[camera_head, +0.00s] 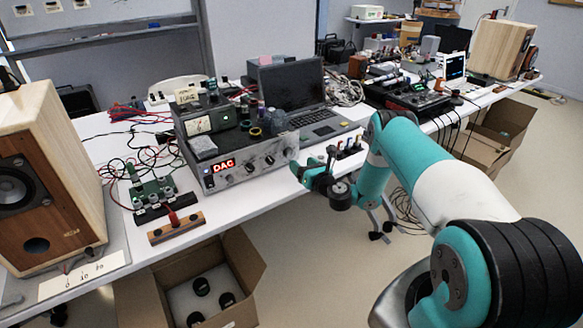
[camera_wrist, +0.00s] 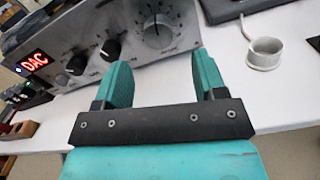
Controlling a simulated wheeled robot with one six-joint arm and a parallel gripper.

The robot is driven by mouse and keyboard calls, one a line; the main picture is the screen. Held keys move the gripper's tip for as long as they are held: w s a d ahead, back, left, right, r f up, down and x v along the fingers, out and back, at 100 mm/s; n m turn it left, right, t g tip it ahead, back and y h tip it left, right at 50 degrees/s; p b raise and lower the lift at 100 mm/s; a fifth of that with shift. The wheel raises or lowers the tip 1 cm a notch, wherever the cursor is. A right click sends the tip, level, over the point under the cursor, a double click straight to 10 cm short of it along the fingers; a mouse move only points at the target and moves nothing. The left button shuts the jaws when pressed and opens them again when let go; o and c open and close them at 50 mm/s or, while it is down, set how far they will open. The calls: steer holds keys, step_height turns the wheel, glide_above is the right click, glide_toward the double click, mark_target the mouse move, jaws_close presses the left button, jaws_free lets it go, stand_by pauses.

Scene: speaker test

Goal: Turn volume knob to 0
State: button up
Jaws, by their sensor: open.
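The silver amplifier (camera_head: 240,162) with a red DAC display stands on the white table, its front panel facing me. A large silver dial with a dark pointer line and scale marks, likely the volume knob (camera_wrist: 157,30), is at the panel's right side in the wrist view; the line points roughly upward. The scale numbers are too blurred to read. Black knobs (camera_wrist: 110,50) sit to its left. My gripper (camera_wrist: 161,72) is open and empty, its teal fingers below and to either side of the dial in the picture, apart from it. In the head view my gripper (camera_head: 297,170) is close before the panel's right end.
A meter box (camera_head: 203,122) and small jars stand on the amplifier, with a laptop (camera_head: 300,98) behind. A grey ring-shaped holder (camera_wrist: 264,53) is right of my gripper. A wooden speaker (camera_head: 45,175) is at left. An open carton (camera_head: 245,255) is below the table edge.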

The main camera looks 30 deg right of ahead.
mark_target(291, 155)
steer(key=b, duration=0.2)
steer(key=shift+w+a+f+b, duration=0.1)
steer(key=shift+w+f+b, duration=0.2)
steer(key=shift+w+f, duration=0.1)
steer(key=w, duration=0.3)
steer(key=w+r+p, duration=0.1)
steer(key=shift+w+a, duration=0.1)
steer(key=shift+w, duration=0.8)
steer(key=shift+f, duration=0.1)
steer(key=c, duration=0.9)
